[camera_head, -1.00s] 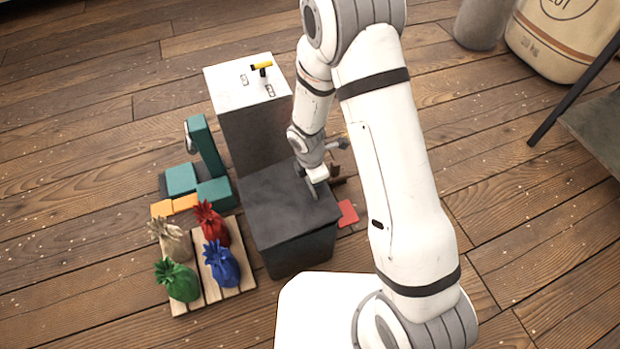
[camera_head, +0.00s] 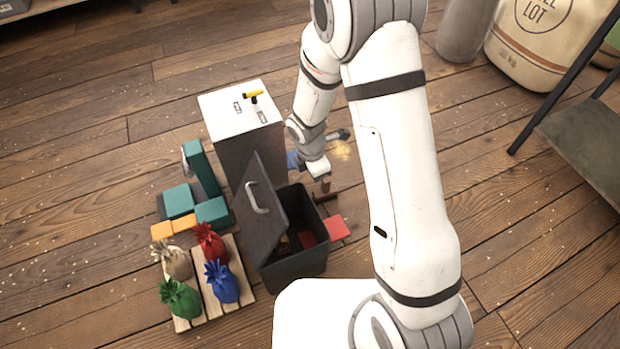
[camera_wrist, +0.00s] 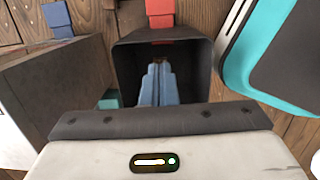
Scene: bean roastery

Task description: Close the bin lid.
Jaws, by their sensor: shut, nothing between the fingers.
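The dark grey bin (camera_head: 298,266) stands open in the head view, with something reddish inside. Its lid (camera_head: 262,215) is raised and leans toward the left, with a pale bar handle (camera_head: 257,199) on its face. In the wrist view the open bin (camera_wrist: 200,62) is in the middle. My gripper (camera_wrist: 158,66) shows as two bluish fingers pressed together, empty, in front of the bin's opening. In the head view my gripper (camera_head: 321,180) is beyond the far right of the bin, apart from the lid; its fingertips are hard to make out.
A grey cabinet with a white top (camera_head: 238,108) stands behind the bin. A teal machine (camera_head: 207,172) and a pallet (camera_head: 239,270) with several coloured sacks are at left. A red pad (camera_head: 338,229) lies right of the bin. A dark table (camera_head: 590,140) is far right.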

